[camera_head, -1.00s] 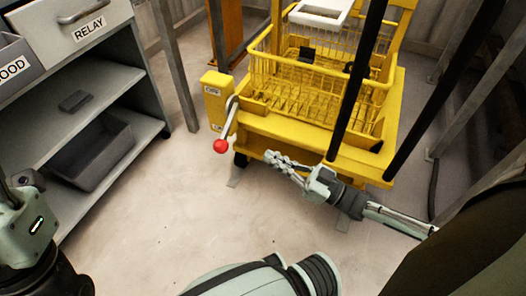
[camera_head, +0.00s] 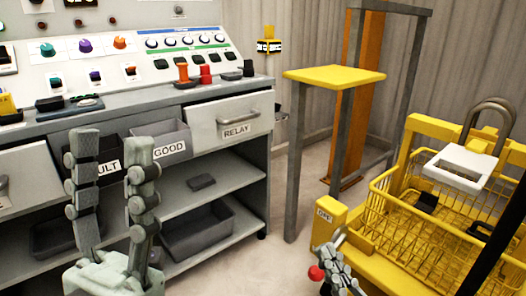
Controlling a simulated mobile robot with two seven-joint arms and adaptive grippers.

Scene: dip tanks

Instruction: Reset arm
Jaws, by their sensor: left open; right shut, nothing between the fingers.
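My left gripper (camera_head: 112,155) stands upright at the lower left, in front of the grey workbench. Its two fingers are apart and nothing is between them. My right gripper (camera_head: 335,264) shows at the bottom edge, beside a lever's red knob (camera_head: 316,272) and in front of the yellow basket station. Its fingers are together and hold nothing. I cannot tell whether it touches the knob. The rest of the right arm is mostly out of view.
The workbench has a control panel (camera_head: 190,42), a RELAY drawer (camera_head: 232,118), a GOOD bin (camera_head: 172,140) and a dark tray (camera_head: 196,232) on its lower shelf. A yellow-topped stand (camera_head: 333,76) and a yellow wire basket (camera_head: 390,222) are to the right. Floor shows between bench and stand.

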